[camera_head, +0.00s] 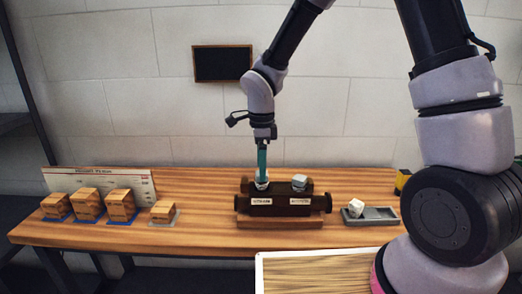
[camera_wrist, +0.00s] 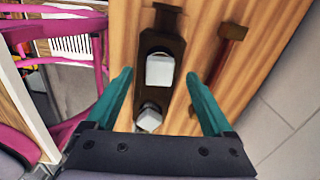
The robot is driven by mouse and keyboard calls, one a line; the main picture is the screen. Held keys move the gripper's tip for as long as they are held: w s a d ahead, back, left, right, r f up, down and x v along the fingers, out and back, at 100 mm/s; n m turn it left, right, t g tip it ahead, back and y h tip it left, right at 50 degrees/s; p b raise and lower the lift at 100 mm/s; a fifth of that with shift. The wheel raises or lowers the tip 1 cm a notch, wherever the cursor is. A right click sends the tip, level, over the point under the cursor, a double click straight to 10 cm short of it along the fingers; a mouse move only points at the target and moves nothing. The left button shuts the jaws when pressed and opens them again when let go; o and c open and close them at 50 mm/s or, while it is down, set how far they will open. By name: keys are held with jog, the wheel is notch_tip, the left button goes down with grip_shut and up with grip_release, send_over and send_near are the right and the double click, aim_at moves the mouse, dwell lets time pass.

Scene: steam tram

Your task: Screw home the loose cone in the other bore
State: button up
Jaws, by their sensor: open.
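A dark block (camera_head: 283,205) with two labelled fronts stands on a wooden base on the bench; it also shows in the wrist view (camera_wrist: 158,43). A pale square-headed cone (camera_head: 261,184) sits in its left bore, and a grey one (camera_head: 299,182) sits in its right bore. In the wrist view the pale head (camera_wrist: 160,70) is nearer the middle and the other head (camera_wrist: 149,117) is lower, turned at an angle. My gripper (camera_head: 262,178) points down over the left cone. In the wrist view its teal fingers (camera_wrist: 160,74) are open, either side of the pale head with gaps showing.
A grey tray (camera_head: 380,216) right of the block holds a white faceted piece (camera_head: 355,207). Several wooden blocks (camera_head: 88,203) on coloured bases stand at the left, before a printed card (camera_head: 140,181). Bench between them and the dark block is clear. A wooden-topped surface (camera_head: 310,274) is in front.

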aim_at(262, 187)
jog(key=shift+f, duration=1.6)
